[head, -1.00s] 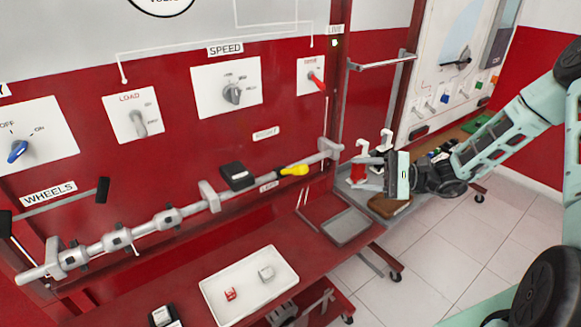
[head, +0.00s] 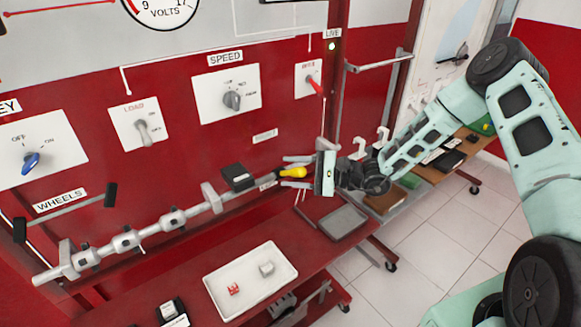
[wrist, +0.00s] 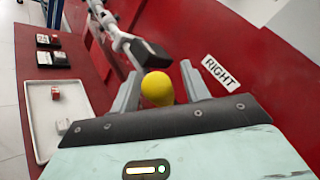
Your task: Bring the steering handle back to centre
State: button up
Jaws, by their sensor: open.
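The steering handle has a yellow grip (head: 292,172), seen pointing right from near a black block (head: 238,177) by the grey bar on the red panel. My gripper (head: 286,171) is open, with one finger above and one below the grip in the head view. In the wrist view the rounded yellow end (wrist: 157,89) lies between the open fingers (wrist: 160,71); I cannot tell whether either touches it. The RIGHT label (wrist: 222,73) shows beyond the right finger.
The grey bar with collars (head: 170,220) runs along the panel above a red bench. A white tray (head: 225,304) holds two small blocks. A grey tray (head: 342,220) lies below my gripper. Knobs and a red-handled switch (head: 314,84) are above the bar.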

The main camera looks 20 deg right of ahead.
jog(key=shift+w+a, duration=0.15)
jog(key=shift+a, duration=0.25)
jog(key=shift+c, duration=0.4)
grip_shut()
jog(key=f+n+y+b, duration=0.1)
jog(key=f+n+b, duration=0.1)
jog(key=b, duration=0.2)
jog(key=s+f+n+y+b, duration=0.1)
jog(key=n+y+b, duration=0.1)
jog(key=b, duration=0.2)
jog(key=s+f+n+y+b, duration=0.1)
jog(key=f+n+b, duration=0.1)
jog(key=b, duration=0.2)
jog(key=shift+d+f+y, duration=0.3)
jog(key=shift+d+y, duration=0.1)
jog(key=shift+n, duration=0.3)
jog(key=shift+o, duration=0.4)
grip_release()
